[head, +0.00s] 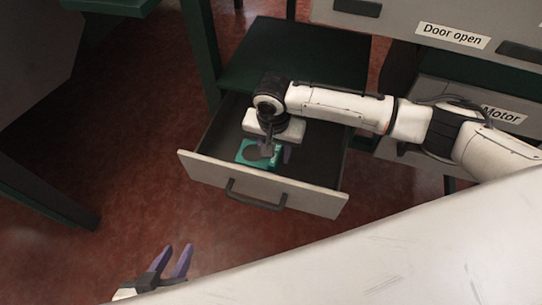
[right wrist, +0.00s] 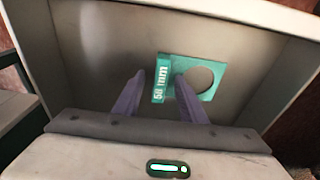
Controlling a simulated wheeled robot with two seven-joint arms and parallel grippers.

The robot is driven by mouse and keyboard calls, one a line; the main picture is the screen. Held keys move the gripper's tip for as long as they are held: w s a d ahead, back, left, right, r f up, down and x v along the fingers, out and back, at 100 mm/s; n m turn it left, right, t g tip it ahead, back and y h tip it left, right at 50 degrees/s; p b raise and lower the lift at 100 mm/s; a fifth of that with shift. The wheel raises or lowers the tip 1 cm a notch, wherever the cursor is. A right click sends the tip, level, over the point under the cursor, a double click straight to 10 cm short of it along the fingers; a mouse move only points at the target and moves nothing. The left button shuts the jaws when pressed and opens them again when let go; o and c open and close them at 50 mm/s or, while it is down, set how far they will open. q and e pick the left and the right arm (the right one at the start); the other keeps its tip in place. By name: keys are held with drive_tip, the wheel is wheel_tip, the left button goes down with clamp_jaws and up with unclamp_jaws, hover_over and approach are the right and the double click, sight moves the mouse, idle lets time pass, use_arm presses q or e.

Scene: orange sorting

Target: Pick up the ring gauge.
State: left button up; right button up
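The ring gauge is a flat teal plate with a round hole and a white "mm" label. In the head view it (head: 244,158) lies in the open drawer (head: 290,194), near its front wall. My right gripper (head: 279,152) is low inside the drawer, beside and partly over the gauge. In the right wrist view the fingers (right wrist: 157,88) are apart with nothing gripped. There, one finger overlaps the gauge (right wrist: 179,63) between label and hole; I cannot tell whether it touches. My left gripper (head: 178,250) is open and empty at the bottom left of the head view.
The drawer has a dark handle (head: 256,198) and walls close around my right gripper. A dark green shelf (head: 295,55) is behind it. Grey panels labelled "Door open" (head: 452,36) and "Motor" stand at right. A pale surface (head: 400,260) fills the lower right. The red floor at left is clear.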

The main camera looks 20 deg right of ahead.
clamp_jaws()
drive_tip(key=shift+r, duration=0.1)
